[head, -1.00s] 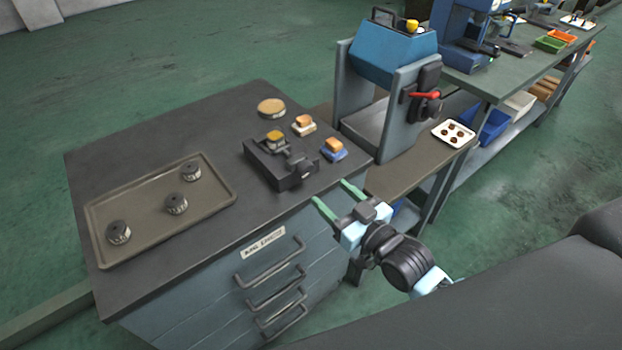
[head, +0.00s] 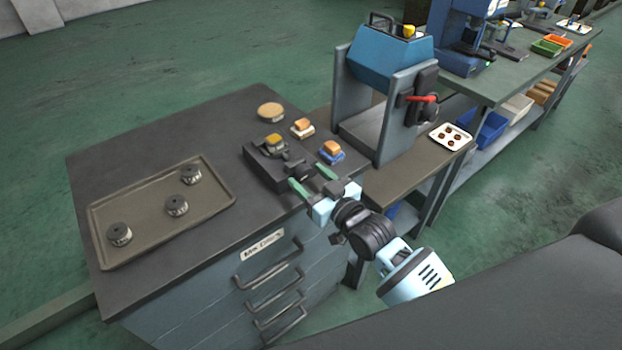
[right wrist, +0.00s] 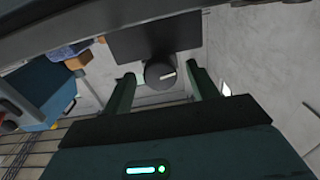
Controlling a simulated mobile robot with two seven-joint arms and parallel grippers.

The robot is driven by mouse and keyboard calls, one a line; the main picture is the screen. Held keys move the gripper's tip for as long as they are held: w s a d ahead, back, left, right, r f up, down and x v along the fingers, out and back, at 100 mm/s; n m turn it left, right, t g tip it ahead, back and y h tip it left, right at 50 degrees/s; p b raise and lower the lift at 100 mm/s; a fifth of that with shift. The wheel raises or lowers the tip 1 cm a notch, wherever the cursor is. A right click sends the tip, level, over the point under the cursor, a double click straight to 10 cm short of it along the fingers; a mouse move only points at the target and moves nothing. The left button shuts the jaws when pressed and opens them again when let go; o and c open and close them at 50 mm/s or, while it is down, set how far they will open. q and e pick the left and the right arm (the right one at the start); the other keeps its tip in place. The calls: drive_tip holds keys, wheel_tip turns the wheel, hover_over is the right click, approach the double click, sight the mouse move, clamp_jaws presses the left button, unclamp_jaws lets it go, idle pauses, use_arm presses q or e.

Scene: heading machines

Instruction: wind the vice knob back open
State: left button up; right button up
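The dark vice (head: 262,172) sits near the front right edge of the grey bench top, with a yellow-topped piece (head: 273,140) at its far end. My right gripper (head: 312,180) is at the vice's near end, its two green fingers spread apart. In the right wrist view, the round dark vice knob (right wrist: 158,76), with a white mark, shows between the open fingers. A gap shows on each side of it, so the gripper is not closed on it. In the head view the gripper hides the knob. My left gripper is not in view.
A tray (head: 108,255) with several dark round parts lies on the bench's left. A round tan-topped piece (head: 271,110) and two small blocks, one white-based (head: 302,129) and one blue-based (head: 331,153), stand beside the vice. A blue machine (head: 385,55) with a red handle stands to the right.

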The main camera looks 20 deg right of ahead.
drive_tip(key=c, duration=0.9)
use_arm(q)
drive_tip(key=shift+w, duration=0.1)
use_arm(e)
drive_tip(key=shift+c, duration=0.2)
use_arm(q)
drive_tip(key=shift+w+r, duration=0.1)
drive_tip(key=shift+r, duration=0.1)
use_arm(e)
drive_tip(key=shift+n, duration=0.3)
drive_tip(key=n, duration=0.2)
drive_tip(key=shift+n+p, duration=0.35)
drive_tip(key=shift+n, duration=0.05)
drive_tip(key=n, duration=0.3)
drive_tip(key=shift+n, duration=0.3)
drive_tip(key=n, duration=0.3)
drive_tip(key=shift+n, duration=0.3)
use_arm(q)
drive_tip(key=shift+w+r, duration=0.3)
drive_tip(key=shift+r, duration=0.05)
use_arm(e)
drive_tip(key=n, duration=0.5)
drive_tip(key=shift+d+n, duration=0.1)
drive_tip(key=shift+n, duration=0.2)
